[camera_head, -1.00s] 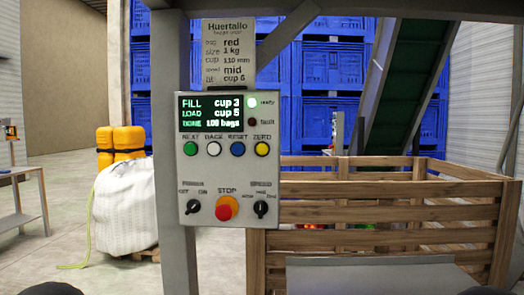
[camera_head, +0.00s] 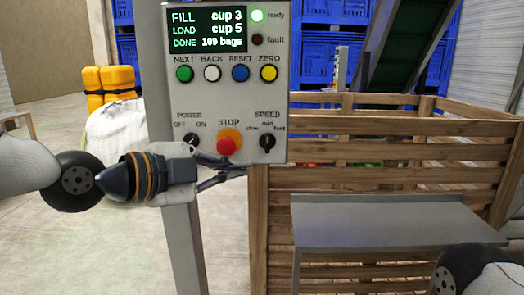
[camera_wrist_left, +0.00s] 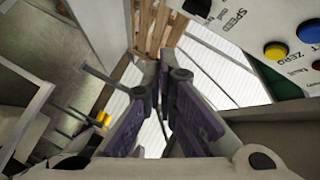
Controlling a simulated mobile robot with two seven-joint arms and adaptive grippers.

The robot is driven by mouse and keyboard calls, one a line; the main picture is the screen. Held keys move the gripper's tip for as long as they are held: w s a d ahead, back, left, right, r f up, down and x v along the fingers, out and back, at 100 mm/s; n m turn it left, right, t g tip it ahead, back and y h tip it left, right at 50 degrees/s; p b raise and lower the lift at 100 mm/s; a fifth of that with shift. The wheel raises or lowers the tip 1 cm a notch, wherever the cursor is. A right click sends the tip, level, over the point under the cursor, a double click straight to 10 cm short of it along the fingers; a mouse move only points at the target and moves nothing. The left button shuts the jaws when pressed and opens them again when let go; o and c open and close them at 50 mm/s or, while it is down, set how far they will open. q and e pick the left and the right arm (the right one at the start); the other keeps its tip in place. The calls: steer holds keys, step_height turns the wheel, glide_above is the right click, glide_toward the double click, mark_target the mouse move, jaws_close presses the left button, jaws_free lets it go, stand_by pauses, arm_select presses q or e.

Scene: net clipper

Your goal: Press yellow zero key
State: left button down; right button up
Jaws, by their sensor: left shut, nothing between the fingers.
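The yellow ZERO key (camera_head: 269,73) is the rightmost of the row of keys on the grey control panel (camera_head: 220,110). It also shows at the upper right of the left wrist view (camera_wrist_left: 276,50). My left gripper (camera_head: 238,172) is shut and empty, its tips pointing right, low in front of the panel near the red STOP button (camera_head: 227,146). The tips are below the yellow key and apart from it. In the left wrist view the gripper's fingers (camera_wrist_left: 163,65) come together left of the key. My right gripper is out of view.
The green NEXT (camera_head: 184,73), white BACK (camera_head: 212,73) and blue RESET (camera_head: 240,73) keys sit left of ZERO. The POWER and SPEED (camera_head: 267,142) knobs flank STOP. A wooden crate (camera_head: 390,150) and a grey shelf (camera_head: 390,225) stand right of the panel.

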mark_target(264, 85)
arm_select(q)
step_height(264, 85, up, 13)
steer(key=a+m+t+h, duration=0.1)
steer(key=a+m+t, duration=0.1)
steer(key=m, duration=0.3)
steer(key=shift+w+h, duration=0.25)
steer(key=shift+h, duration=0.15)
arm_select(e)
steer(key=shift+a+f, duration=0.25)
arm_select(q)
steer(key=shift+f, duration=0.1)
steer(key=x, duration=0.4)
steer(key=w+a+b+x, duration=0.1)
steer(key=x, duration=0.3)
steer(key=w+a+b+x, duration=0.1)
steer(key=x, duration=0.3)
steer(key=shift+w+d+f, duration=0.15)
steer(key=shift+w+d, duration=0.1)
steer(key=shift+w, duration=0.05)
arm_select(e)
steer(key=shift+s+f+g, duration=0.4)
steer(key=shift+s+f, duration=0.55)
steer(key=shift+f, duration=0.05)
